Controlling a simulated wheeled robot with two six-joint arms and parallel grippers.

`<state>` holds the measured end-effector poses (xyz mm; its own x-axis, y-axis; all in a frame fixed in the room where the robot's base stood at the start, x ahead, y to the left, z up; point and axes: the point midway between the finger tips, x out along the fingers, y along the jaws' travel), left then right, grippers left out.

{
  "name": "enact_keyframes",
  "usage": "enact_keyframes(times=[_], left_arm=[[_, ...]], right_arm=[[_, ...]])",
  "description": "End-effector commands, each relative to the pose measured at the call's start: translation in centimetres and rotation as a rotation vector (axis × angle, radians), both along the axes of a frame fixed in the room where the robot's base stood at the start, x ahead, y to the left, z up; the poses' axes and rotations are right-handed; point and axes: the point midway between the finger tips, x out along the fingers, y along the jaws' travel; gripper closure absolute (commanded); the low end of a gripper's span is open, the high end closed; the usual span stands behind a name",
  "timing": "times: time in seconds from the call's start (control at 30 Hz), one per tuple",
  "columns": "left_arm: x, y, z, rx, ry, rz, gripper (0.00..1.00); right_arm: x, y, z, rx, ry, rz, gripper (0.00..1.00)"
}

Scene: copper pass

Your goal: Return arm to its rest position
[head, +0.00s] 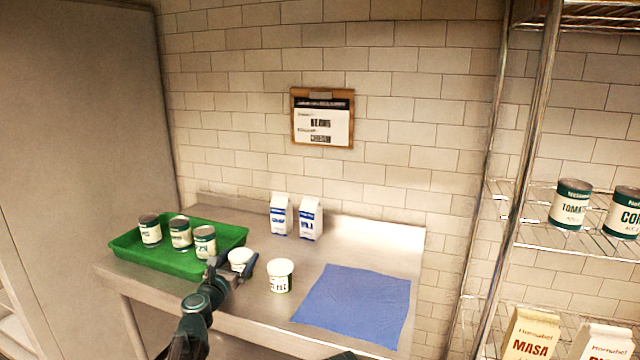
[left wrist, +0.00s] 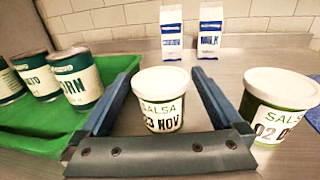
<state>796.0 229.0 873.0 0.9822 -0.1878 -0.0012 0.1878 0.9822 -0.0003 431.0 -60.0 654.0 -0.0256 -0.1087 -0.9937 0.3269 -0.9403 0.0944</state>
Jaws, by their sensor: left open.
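My left gripper (head: 232,268) is open at the front of the steel table. In the left wrist view its two blue fingers (left wrist: 165,88) stand on either side of a white-lidded salsa tub (left wrist: 158,100) reading NOV, with gaps visible beside the tub. In the head view this tub (head: 240,257) is partly hidden by the gripper. A second salsa tub (head: 280,275) stands to the right, outside the fingers, and also shows in the left wrist view (left wrist: 280,105).
A green tray (head: 125,249) with three cans stands left of the gripper. Two milk cartons (head: 296,217) stand at the back. A blue cloth (head: 355,302) lies on the right of the table (head: 390,238). A wire shelf (head: 560,244) with cans and bags stands at the right.

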Motion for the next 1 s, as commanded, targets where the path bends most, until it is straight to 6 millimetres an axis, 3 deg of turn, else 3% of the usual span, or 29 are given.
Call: enact_keyframes(times=[0.03,0.27,1.0], left_arm=[[-0.2,0.0,1.3,0.000,0.000,0.000,0.00],[-0.2,0.0,3.9,0.000,0.000,0.001,0.00],[-13.6,5.0,4.7,0.000,0.000,0.004,0.00]], right_arm=[[0.0,0.0,1.3,0.000,0.000,0.000,0.00],[0.0,0.0,3.9,0.000,0.000,0.000,0.00],[0.0,0.0,4.6,0.000,0.000,0.000,0.00]])
